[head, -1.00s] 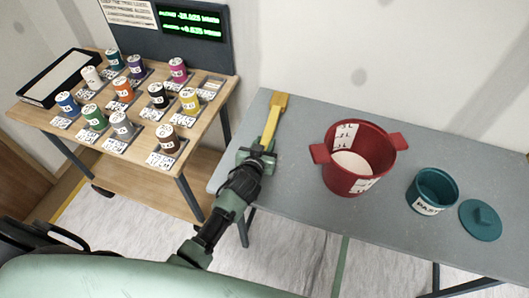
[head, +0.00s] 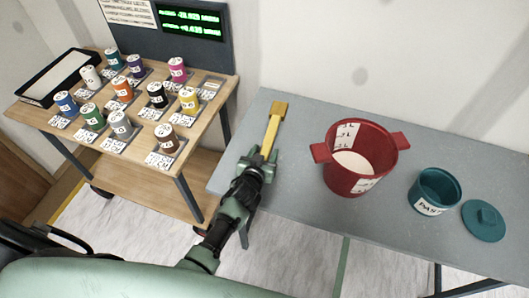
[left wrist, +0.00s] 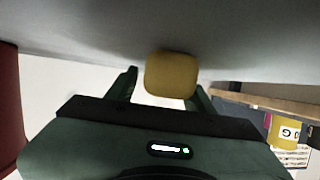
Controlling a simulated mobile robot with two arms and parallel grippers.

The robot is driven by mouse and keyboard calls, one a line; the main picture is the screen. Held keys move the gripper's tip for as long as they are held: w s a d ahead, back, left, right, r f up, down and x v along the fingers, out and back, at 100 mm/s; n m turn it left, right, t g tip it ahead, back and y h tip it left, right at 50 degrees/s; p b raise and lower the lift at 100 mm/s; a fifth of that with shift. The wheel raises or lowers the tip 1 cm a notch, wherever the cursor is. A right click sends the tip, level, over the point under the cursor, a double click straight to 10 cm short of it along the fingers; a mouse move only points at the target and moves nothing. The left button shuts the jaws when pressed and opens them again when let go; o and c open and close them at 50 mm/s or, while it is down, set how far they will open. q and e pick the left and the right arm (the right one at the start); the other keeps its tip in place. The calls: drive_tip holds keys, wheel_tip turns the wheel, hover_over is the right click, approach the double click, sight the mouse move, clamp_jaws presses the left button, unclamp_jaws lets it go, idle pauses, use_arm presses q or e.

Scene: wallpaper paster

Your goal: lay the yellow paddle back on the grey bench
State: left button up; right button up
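The yellow paddle (head: 273,128) points away from my left gripper, over the left end of the grey bench (head: 300,112). In the left wrist view its near end shows as a yellow block (left wrist: 171,75) against the grey bench surface. My left gripper (head: 257,163) is at the paddle's near end. Its fingers stand on either side of the paddle, with a visible gap at the left finger in the wrist view, so it looks open around it. The paddle looks on or very close to the bench top; exact contact is hard to see. My right gripper is not in view.
A red bucket (head: 379,157) stands right of the paddle. A teal pot (head: 436,186) and its lid (head: 484,222) are further right. A wooden table (head: 195,150) with several small paint cans is at the left. The bench between paddle and bucket is clear.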

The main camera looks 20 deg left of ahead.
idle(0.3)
use_arm(q)
drive_tip(key=v, duration=0.8)
drive_tip(key=shift+f, duration=0.1)
